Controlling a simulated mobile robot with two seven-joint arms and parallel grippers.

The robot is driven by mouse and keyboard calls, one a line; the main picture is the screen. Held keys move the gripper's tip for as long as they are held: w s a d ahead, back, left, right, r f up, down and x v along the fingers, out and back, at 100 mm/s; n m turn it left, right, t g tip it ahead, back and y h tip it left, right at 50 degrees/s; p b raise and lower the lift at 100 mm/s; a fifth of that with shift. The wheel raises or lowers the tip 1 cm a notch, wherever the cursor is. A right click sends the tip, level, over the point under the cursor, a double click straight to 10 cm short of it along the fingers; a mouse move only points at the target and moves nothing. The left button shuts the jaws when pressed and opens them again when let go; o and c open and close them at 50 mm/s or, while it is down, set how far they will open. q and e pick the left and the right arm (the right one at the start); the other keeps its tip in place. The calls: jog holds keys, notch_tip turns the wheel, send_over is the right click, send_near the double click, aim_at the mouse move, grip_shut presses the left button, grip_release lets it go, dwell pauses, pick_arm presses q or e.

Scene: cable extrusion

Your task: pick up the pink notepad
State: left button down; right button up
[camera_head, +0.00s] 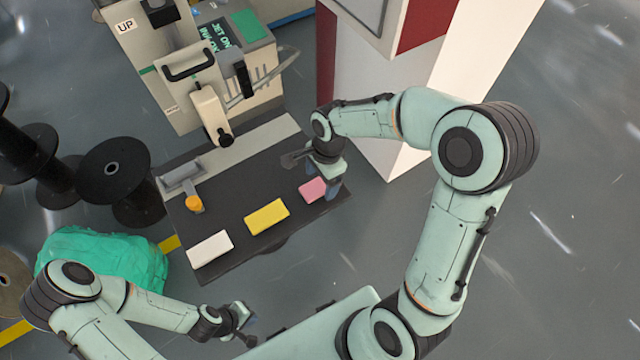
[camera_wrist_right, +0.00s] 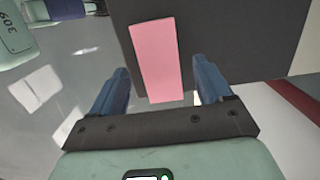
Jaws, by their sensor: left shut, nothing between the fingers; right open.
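The pink notepad (camera_head: 313,189) lies on the dark table (camera_head: 228,232) near its right end, partly covered by my right gripper in the head view. In the right wrist view the pink notepad (camera_wrist_right: 158,58) lies between and beyond the two blue fingers, with its near end close to the gap. My right gripper (camera_head: 335,187) is open and empty above the notepad; its fingers also show in the right wrist view (camera_wrist_right: 160,88). My left gripper (camera_head: 248,325) is shut and empty, low in the head view, apart from the table.
A yellow notepad (camera_head: 266,217) and a white notepad (camera_head: 210,249) lie on the table to the left of the pink one. A machine (camera_head: 205,75) stands behind the table. A red and white cabinet (camera_head: 385,120) stands close to the right arm. Black spools (camera_head: 112,170) stand at left.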

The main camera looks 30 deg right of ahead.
jog(key=shift+a+f, duration=0.1)
jog(key=shift+f, duration=0.45)
jog(key=c, duration=1.1)
jog(key=shift+r, duration=0.1)
jog(key=shift+c, duration=0.2)
